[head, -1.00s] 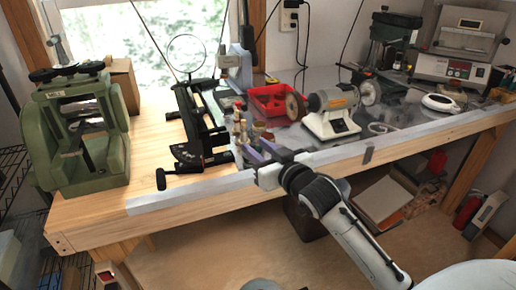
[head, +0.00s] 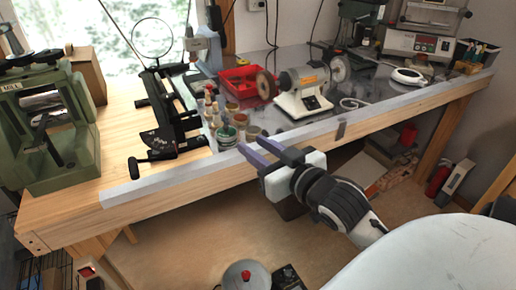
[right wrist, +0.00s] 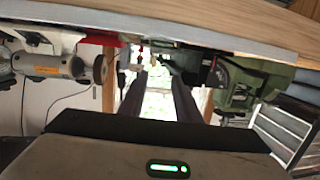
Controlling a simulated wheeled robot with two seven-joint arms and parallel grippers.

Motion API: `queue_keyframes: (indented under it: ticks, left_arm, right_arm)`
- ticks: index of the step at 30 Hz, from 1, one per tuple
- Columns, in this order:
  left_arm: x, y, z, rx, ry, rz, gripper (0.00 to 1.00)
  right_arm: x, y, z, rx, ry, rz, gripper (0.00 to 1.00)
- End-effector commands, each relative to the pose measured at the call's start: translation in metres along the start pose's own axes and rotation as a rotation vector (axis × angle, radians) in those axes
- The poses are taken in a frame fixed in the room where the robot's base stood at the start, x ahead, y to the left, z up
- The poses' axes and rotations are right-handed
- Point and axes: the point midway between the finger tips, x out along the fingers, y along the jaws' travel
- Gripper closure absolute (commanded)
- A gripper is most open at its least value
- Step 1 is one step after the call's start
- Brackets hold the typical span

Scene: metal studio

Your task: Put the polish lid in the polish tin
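A small round green-rimmed tin (head: 227,136) stands near the bench's front edge, among several small bottles and jars; I take it for the polish tin but cannot read it. A second small round container (head: 252,132) stands just right of it. I cannot pick out the polish lid for certain. My right gripper (head: 252,147) is in front of the bench edge, with its tips close to these containers in the picture. Its two dark fingers are apart with nothing between them; they also show apart in the right wrist view (right wrist: 159,85). My left gripper is out of view.
The wooden bench (head: 190,186) has a metal strip along its front edge. A bench grinder (head: 303,88) and a red bin (head: 240,82) stand behind the containers. A black stand with a ring (head: 165,115) and a green mill (head: 50,125) are to the left.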

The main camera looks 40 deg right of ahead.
Motion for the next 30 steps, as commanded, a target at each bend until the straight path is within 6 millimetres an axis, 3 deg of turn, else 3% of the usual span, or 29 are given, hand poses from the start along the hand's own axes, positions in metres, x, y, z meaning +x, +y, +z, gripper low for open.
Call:
queue_keyframes:
  ticks: [2, 5, 8, 12, 15, 18, 22, 30]
  left_arm:
    - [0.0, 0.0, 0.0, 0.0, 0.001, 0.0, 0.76]
    - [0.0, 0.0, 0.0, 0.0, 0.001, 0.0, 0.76]
    - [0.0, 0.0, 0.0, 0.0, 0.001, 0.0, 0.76]
    - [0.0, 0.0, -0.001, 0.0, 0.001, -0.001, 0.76]
    - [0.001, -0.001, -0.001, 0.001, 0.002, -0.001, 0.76]
    - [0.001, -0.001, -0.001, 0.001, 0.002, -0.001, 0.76]
    - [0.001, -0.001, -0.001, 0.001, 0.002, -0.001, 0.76]
    - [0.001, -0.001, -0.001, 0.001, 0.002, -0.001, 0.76]
  right_arm:
    - [-0.004, -0.001, 0.005, 0.0, -0.01, -0.002, 0.7]
    - [-0.003, -0.009, 0.041, -0.003, -0.074, -0.019, 0.7]
    - [-0.006, -0.029, 0.112, -0.014, -0.199, -0.06, 0.7]
    - [-0.035, -0.074, 0.229, -0.038, -0.399, -0.148, 0.7]
    - [-0.069, -0.106, 0.296, -0.054, -0.513, -0.213, 0.7]
    - [-0.101, -0.132, 0.342, -0.065, -0.592, -0.267, 0.7]
    - [-0.126, -0.151, 0.37, -0.074, -0.645, -0.308, 0.7]
    - [-0.131, -0.155, 0.376, -0.077, -0.653, -0.317, 0.7]
